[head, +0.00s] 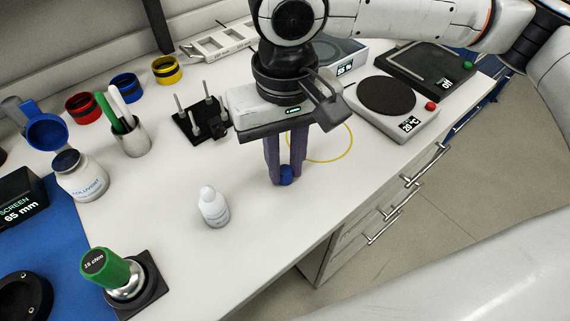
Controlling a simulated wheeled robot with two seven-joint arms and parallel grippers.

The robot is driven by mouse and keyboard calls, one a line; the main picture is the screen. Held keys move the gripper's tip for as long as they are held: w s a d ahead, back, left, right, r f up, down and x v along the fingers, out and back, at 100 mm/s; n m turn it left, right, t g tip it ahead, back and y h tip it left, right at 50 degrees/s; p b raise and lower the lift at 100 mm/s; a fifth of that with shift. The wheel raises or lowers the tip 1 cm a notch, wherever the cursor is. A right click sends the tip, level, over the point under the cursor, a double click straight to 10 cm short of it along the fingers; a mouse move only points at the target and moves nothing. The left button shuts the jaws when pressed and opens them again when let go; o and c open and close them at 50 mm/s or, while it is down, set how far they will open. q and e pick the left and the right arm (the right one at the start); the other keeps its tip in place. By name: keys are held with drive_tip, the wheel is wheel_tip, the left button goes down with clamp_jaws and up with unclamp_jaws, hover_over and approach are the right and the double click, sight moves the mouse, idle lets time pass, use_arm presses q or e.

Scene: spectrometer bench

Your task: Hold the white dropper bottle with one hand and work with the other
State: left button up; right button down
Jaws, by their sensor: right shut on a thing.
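The white dropper bottle (214,208) stands upright on the white bench, with a pointed white cap and a pale label. My right gripper (286,174) points down at the bench, to the right of the bottle and apart from it. Its purple fingers are shut on a small blue piece (287,177) that shows between the fingertips. Most of that piece is hidden, and I cannot tell whether it touches the bench. My left gripper is not in view.
A solvent bottle (81,175) and a cup with pens (130,136) stand left. A green-topped weight (112,273) sits at the front left. A hotplate (392,112) stands right. A yellow wire loop (349,147) lies behind my right gripper. Bench around the dropper bottle is clear.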

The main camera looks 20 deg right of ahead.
sight(285, 170)
use_arm(q)
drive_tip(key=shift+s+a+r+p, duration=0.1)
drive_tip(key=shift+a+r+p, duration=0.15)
drive_tip(key=shift+p, duration=0.35)
use_arm(e)
wheel_tip(285, 170, up, 10)
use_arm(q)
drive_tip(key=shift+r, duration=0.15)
use_arm(e)
drive_tip(key=shift+f, duration=0.1)
